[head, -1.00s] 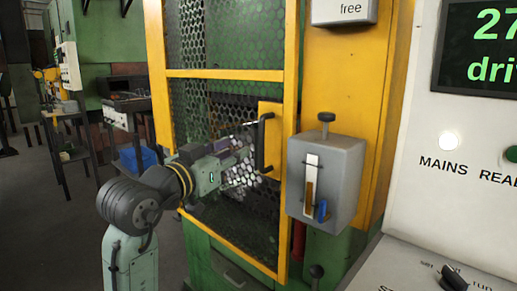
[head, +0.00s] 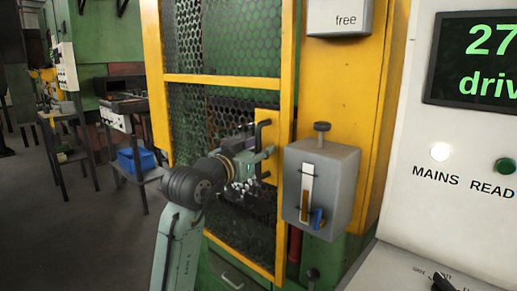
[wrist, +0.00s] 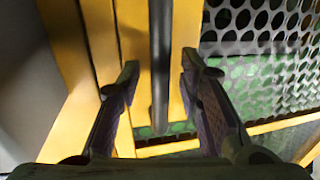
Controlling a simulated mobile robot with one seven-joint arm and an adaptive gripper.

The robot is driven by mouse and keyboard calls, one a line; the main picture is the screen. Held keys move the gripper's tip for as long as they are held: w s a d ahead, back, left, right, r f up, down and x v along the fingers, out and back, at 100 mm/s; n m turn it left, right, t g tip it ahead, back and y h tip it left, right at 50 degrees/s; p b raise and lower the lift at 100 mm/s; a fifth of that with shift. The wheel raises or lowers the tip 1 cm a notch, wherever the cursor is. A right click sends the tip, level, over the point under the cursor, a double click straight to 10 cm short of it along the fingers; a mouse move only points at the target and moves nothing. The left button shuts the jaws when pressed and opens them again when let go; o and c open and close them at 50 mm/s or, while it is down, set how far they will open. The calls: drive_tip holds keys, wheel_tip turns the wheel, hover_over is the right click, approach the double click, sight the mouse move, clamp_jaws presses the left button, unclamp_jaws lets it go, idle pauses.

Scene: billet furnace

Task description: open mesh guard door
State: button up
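The mesh guard door (head: 221,79) has a yellow frame and dark mesh, and stands in front of the green machine. It looks closed against the yellow post. Its black upright handle (head: 262,136) sits on a yellow plate at the door's right side. My gripper (head: 265,163) is at the handle in the head view. In the wrist view my gripper (wrist: 158,75) is open, with one finger on each side of the black handle bar (wrist: 160,50). Gaps show between the bar and both fingers. My gripper hides the lower part of the handle in the head view.
A grey box (head: 321,187) with a knob on top and a blue lever is on the yellow post right of the door. A white control panel (head: 450,150) stands at far right. A blue bin (head: 138,160) and benches are at left, with open floor before them.

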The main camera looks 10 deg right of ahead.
drive_tip(key=shift+c, duration=0.4)
clamp_jaws()
idle(0.4)
